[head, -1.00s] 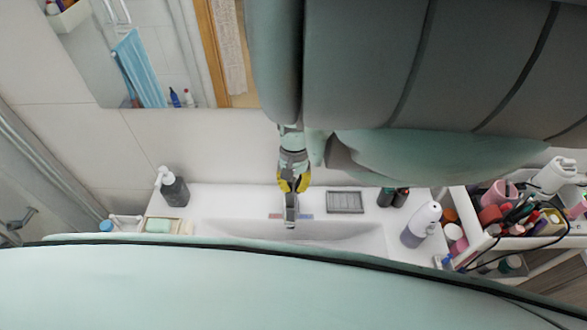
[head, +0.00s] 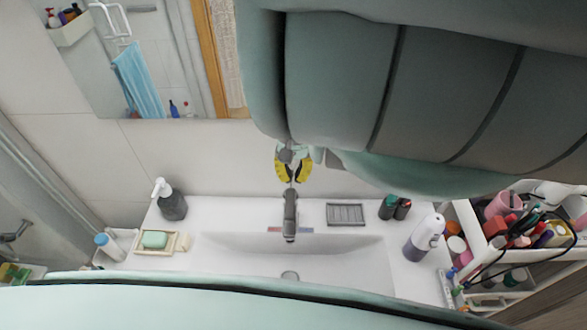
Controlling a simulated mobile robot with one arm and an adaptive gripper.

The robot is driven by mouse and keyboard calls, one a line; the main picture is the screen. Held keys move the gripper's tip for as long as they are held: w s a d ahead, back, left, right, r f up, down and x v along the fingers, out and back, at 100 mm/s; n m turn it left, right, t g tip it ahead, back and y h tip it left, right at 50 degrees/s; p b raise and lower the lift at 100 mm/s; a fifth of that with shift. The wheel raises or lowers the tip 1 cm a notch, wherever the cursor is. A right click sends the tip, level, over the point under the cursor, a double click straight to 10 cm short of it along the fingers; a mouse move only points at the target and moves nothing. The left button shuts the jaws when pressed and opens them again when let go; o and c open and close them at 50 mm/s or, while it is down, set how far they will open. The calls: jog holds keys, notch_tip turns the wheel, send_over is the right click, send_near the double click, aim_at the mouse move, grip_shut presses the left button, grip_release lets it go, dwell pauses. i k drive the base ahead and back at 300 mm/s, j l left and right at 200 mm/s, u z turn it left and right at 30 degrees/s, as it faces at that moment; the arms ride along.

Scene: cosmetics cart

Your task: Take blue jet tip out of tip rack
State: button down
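A small pale holder (head: 456,296) with thin coloured tips, at the right end of the counter beside the cart, looks like the tip rack. A blue bit (head: 450,275) on it may be the blue jet tip, but it is too small to be sure. My gripper (head: 293,180), with yellow fingers, is in front of the wall behind the faucet, well left of the holder. Its two fingers look apart with nothing between them.
A faucet (head: 290,215) and sink (head: 335,255) lie below my gripper. A soap dish (head: 178,246) and dispenser (head: 172,204) are left.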

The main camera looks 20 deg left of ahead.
aim_at(450, 274)
jog(key=k, duration=1)
